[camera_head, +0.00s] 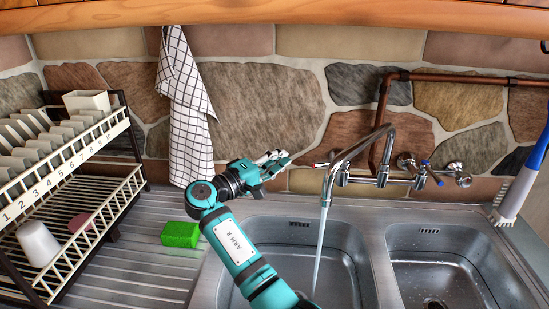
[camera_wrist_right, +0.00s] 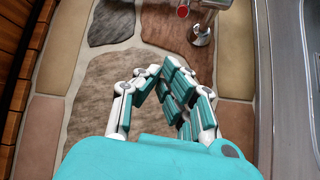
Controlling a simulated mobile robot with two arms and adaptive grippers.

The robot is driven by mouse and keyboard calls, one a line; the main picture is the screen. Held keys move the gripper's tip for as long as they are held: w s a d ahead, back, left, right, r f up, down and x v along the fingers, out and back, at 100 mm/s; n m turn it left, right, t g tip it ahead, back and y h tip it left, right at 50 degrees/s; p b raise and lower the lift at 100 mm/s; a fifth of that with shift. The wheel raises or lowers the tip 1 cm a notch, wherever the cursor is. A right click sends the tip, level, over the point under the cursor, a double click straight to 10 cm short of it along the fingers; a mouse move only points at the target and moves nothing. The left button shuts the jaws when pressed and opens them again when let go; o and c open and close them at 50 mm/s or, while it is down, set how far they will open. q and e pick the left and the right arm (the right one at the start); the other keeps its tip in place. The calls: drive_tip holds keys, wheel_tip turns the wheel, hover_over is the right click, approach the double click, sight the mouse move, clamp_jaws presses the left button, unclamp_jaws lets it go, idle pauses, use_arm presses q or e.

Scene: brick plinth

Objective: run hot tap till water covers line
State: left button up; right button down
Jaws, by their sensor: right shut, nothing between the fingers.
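The steel tap (camera_head: 352,152) is mounted on the stone wall above a double sink. A stream of water (camera_head: 321,245) falls from its spout into the left basin (camera_head: 345,250). The red-marked hot handle (camera_head: 313,165) is at the tap's left end; its red end also shows in the wrist view (camera_wrist_right: 183,11). The blue-marked handle (camera_head: 425,163) is at the right. My right gripper (camera_head: 284,157) is shut and empty, just left of the red handle, seemingly apart from it. My arm hides part of the left basin. I cannot make out a line or the water level. My left gripper is out of view.
A dish rack (camera_head: 125,190) with plates and a white cup (camera_head: 38,243) stands at left. A green sponge (camera_head: 180,234) lies on the drainboard (camera_head: 150,265). A checked towel (camera_head: 190,110) hangs behind. The right basin (camera_head: 440,285) looks empty. A blue-handled brush (camera_head: 528,165) is far right.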

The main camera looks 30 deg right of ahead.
drive_tip(key=s+d+p, duration=0.1)
drive_tip(key=d+p, duration=0.3)
drive_tip(key=d, duration=0.2)
drive_tip(key=shift+s+f, duration=0.3)
drive_tip(key=shift+s, duration=0.1)
drive_tip(key=shift+d, duration=0.1)
